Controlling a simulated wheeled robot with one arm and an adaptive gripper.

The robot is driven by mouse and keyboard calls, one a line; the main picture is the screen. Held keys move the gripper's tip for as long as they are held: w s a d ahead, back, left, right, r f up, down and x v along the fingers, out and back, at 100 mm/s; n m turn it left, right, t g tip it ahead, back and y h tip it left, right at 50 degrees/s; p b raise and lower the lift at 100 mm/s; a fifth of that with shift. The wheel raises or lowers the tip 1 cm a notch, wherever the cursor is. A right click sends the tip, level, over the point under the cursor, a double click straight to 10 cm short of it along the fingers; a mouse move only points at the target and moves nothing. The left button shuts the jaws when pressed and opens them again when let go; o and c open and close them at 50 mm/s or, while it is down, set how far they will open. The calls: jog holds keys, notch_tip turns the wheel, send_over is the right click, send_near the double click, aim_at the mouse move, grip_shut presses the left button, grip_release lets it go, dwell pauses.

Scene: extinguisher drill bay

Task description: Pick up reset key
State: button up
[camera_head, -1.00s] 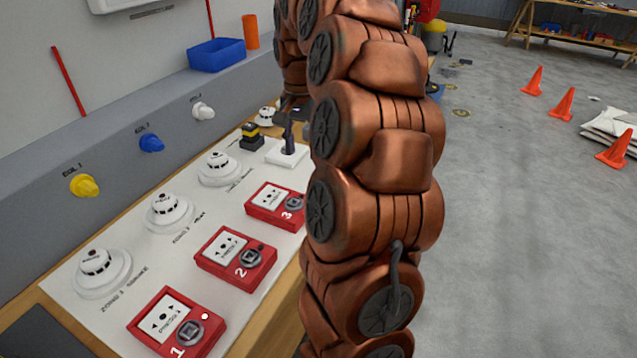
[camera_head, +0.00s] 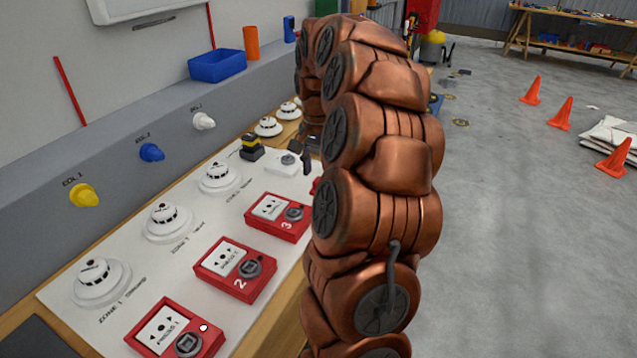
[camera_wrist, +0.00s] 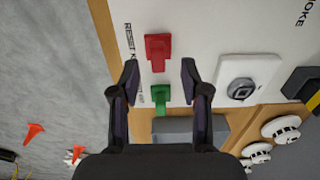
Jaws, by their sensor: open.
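In the wrist view a red key-shaped piece (camera_wrist: 158,50) lies on the white panel beside lettering starting "RESET K". A green key-shaped piece (camera_wrist: 160,96) lies below it in the picture, beside partly hidden lettering. My gripper (camera_wrist: 159,70) is open and empty above the panel. Its fingertips are either side of the gap between the two pieces, apart from both. In the head view my gripper (camera_head: 306,161) is mostly hidden by my arm, and only a little red (camera_head: 316,186) shows at the arm's edge.
A white square unit with a grey keyed centre (camera_wrist: 242,90) sits right of the gripper. The panel (camera_head: 125,240) holds red call points (camera_head: 236,268) and round detectors (camera_head: 170,222). A blue bin (camera_head: 217,65) stands behind. Open floor (camera_head: 510,230) lies right, with orange cones (camera_head: 560,114).

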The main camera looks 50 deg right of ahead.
aim_at(318, 179)
jog(key=shift+s+f+p, duration=0.1)
jog(key=shift+f+p, duration=0.2)
jog(key=shift+f, duration=1.4)
grip_shut()
